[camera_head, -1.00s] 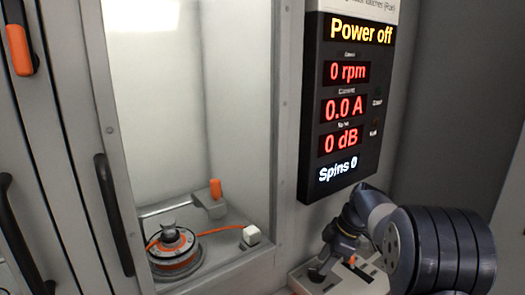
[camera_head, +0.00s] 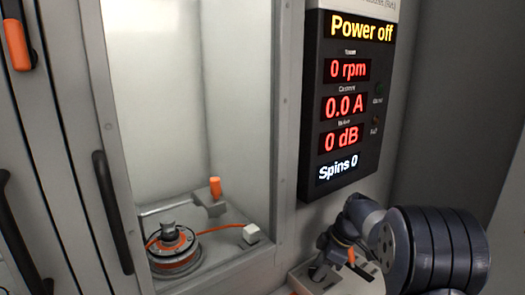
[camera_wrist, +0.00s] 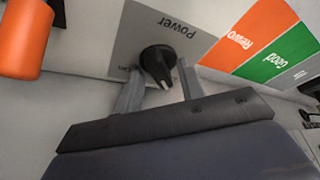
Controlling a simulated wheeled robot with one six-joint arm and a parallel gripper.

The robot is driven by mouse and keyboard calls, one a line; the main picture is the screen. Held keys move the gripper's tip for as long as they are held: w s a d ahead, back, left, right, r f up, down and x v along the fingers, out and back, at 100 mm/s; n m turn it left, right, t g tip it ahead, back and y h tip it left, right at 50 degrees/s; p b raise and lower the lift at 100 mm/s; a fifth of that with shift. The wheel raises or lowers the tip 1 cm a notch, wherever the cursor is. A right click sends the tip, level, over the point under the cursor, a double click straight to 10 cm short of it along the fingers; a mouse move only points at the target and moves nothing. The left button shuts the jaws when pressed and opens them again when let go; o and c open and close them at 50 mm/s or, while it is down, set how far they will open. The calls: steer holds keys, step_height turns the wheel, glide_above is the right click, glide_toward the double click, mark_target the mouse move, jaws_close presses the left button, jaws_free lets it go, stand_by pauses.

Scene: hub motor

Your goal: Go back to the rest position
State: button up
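My gripper (camera_wrist: 158,70) shows in the wrist view with its two grey fingers apart. A black power knob (camera_wrist: 157,60) on a grey plate marked "Power" (camera_wrist: 128,42) shows between and just beyond the fingertips. I cannot tell the exact gap from the fingers to the knob. In the head view my arm is at the lower right, bent down over a low control panel (camera_head: 306,281). The fingers are small and partly hidden there.
A display (camera_head: 342,108) reads "Power off", 0 rpm, 0.0 A, 0 dB, Spins 0. A hub motor (camera_head: 174,252) sits inside the glazed cabinet, with a black handle (camera_head: 113,212) at left. The wrist view shows green (camera_wrist: 268,58) and orange (camera_wrist: 246,36) labels and an orange part (camera_wrist: 24,38).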

steer(key=m, duration=0.2)
steer(key=m+t, duration=0.1)
steer(key=m, duration=0.1)
steer(key=shift+s+r+t+h+p, duration=0.15)
steer(key=shift+t+h+p, duration=0.15)
steer(key=shift+p, duration=0.05)
steer(key=shift+a+m+t+h+p, duration=0.1)
steer(key=shift+m+t+h+p, duration=0.3)
steer(key=shift+m, duration=1)
steer(key=shift+s, duration=0.15)
